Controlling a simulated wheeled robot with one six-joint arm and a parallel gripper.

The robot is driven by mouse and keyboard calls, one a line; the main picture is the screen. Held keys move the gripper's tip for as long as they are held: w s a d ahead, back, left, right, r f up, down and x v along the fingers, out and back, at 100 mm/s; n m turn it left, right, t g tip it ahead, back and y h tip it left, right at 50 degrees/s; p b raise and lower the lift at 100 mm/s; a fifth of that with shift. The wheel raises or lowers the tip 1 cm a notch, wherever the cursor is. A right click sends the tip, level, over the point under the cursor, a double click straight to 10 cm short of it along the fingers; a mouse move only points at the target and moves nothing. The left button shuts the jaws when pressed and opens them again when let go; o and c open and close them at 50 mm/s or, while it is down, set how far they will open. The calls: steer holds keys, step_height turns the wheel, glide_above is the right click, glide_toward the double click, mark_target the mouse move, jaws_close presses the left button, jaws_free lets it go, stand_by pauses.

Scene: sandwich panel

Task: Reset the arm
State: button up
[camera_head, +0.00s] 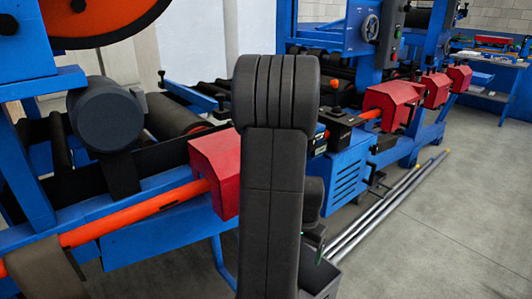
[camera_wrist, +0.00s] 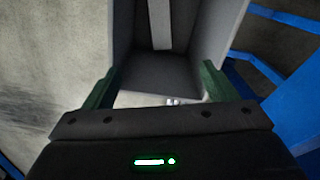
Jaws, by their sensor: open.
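My gripper (camera_wrist: 160,88) shows in the wrist view with two green fingers held wide apart. It is open, and nothing is seen gripped between the fingers. Beyond the fingers is a grey box-like part with a pale strip down its middle; I cannot tell what it is. In the head view my dark arm stands upright in the middle of the picture and covers part of the machine behind it. The gripper itself cannot be made out clearly there.
A blue machine frame (camera_head: 150,235) with an orange shaft (camera_head: 110,225) and red guards (camera_head: 216,170) runs along the left and back. Long metal bars (camera_head: 385,207) lie on the floor at right. The grey floor (camera_head: 460,220) at far right is clear.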

step_height(320, 180, down, 10)
steer(key=b, duration=0.3)
steer(key=shift+r+p, duration=1.85)
steer(key=shift+r, duration=0.4)
steer(key=shift+f, duration=0.1)
